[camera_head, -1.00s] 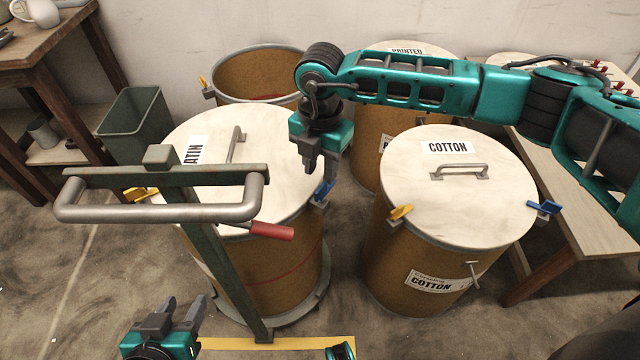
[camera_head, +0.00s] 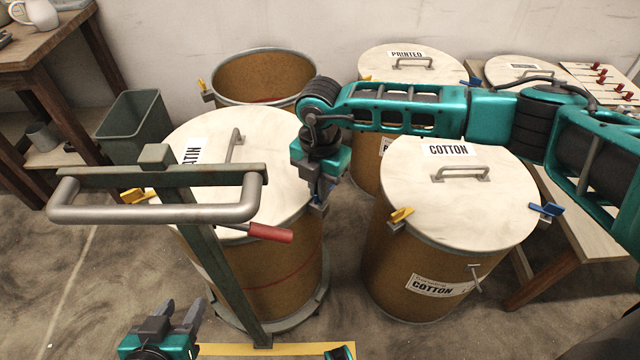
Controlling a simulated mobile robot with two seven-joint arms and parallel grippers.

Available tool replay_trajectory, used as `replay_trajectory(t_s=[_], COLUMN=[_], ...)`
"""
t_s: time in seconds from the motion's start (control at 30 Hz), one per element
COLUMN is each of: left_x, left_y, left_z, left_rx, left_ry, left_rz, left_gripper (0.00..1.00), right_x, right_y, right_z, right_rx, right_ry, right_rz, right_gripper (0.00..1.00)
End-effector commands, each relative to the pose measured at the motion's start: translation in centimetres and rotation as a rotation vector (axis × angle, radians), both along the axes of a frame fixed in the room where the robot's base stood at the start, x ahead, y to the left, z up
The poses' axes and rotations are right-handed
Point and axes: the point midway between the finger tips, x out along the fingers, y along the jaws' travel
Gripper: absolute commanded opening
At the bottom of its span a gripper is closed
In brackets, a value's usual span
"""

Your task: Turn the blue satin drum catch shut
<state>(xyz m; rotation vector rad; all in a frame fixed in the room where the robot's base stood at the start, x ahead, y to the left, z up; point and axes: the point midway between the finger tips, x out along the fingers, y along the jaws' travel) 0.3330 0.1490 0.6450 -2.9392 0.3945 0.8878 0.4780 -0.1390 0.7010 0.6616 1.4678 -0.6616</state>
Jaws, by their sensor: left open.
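The satin drum (camera_head: 285,270) stands left of centre with a pale lid (camera_head: 275,165) on it, partly behind the cart handle. Its blue catch (camera_head: 326,184) is at the right rim, mostly hidden by my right gripper (camera_head: 319,200), which points down over it with its fingers at the catch. I cannot tell whether those fingers are closed on it. The satin drum's yellow catch (camera_head: 135,196) shows at the left rim. My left gripper (camera_head: 182,314) is open and empty at the bottom left, low in front of the drum.
A green cart frame with a grey bar handle (camera_head: 150,213) and red lever (camera_head: 270,233) stands before the satin drum. The cotton drum (camera_head: 410,260) stands close on the right. An open drum (camera_head: 262,75) is behind; a table (camera_head: 560,205) is at right.

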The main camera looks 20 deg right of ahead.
Motion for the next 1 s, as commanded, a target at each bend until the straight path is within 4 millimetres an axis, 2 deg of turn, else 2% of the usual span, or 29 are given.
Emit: replay_trajectory(t_s=[0.07,0.57,0.77,1.0], left_x=[-0.01,-0.3,-0.32,-0.33], left_y=[-0.01,0.0,0.0,0.0], left_z=[-0.01,-0.19,-0.16,-0.19], left_rx=[0.0,0.0,0.0,0.0], left_ry=[0.0,0.007,0.007,0.007], left_rz=[0.0,0.0,0.0,0.0], left_gripper=[0.46,0.46,0.46,0.46], right_x=[0.0,0.0,-0.02,-0.06], right_y=[0.0,0.0,-0.02,-0.07], right_z=[0.01,0.03,0.05,0.02], right_rx=[0.0,0.0,0.0,0.0], right_ry=[0.0,0.0,0.0,0.0], right_rz=[0.0,0.029,0.125,0.326], right_gripper=[0.0,0.0,0.0,0.0])
